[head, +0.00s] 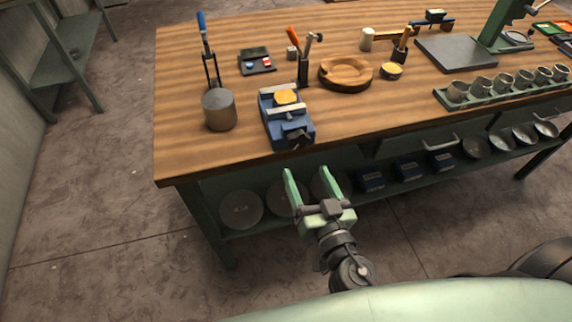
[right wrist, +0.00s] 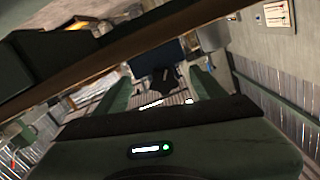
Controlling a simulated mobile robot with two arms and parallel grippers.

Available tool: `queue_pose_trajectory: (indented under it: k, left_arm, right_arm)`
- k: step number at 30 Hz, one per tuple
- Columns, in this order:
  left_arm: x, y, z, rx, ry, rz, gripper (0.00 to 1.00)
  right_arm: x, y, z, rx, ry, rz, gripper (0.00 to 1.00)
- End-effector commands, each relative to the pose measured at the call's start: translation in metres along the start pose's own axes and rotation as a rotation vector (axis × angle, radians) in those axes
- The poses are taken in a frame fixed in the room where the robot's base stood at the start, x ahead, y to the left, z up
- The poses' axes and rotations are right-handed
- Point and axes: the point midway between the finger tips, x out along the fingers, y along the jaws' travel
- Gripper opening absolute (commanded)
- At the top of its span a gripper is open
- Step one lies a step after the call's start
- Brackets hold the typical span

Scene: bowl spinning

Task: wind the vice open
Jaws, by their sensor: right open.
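The blue vice (head: 271,110) sits at the front edge of the workbench, with pale jaws. A small yellow-tan round piece (head: 286,97) lies between the jaws; I cannot tell whether they touch it. A dark part (head: 294,135) at the vice's front end may be its handle. My right gripper (head: 307,171) is open and empty, in front of the bench edge and short of the vice. In the right wrist view a blue body (right wrist: 155,50), likely the vice, and a dark part (right wrist: 165,80) show between and beyond the fingers. My left gripper is not in view.
On the wooden bench top (head: 185,150), a grey metal cylinder (head: 219,111) stands left of the vice. A round wooden block (head: 346,73) lies behind it to the right. A rack of metal cups (head: 505,85) is at the right. A lower shelf holds discs and blue boxes.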

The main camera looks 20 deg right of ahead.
Motion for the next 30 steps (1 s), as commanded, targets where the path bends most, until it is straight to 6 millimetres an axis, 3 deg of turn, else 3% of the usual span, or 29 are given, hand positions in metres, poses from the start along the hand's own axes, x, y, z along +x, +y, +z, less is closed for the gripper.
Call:
queue_pose_trajectory:
  k: [3, 6, 12, 18, 30]
  left_arm:
    - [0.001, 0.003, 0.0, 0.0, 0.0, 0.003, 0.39]
    - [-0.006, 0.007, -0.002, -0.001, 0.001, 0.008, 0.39]
    - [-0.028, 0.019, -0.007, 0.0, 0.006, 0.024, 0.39]
    - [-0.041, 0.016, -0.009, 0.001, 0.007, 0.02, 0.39]
    - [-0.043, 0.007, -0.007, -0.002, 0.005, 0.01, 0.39]
  right_arm:
    - [-0.002, -0.004, -0.025, 0.018, 0.052, -0.007, 0.7]
    - [0.004, -0.005, -0.033, 0.022, 0.062, -0.009, 0.7]
    - [0.035, -0.006, -0.037, 0.022, 0.061, -0.008, 0.7]
    - [0.064, -0.006, -0.036, 0.021, 0.059, -0.008, 0.7]
    - [0.075, -0.005, -0.032, 0.022, 0.057, -0.007, 0.7]
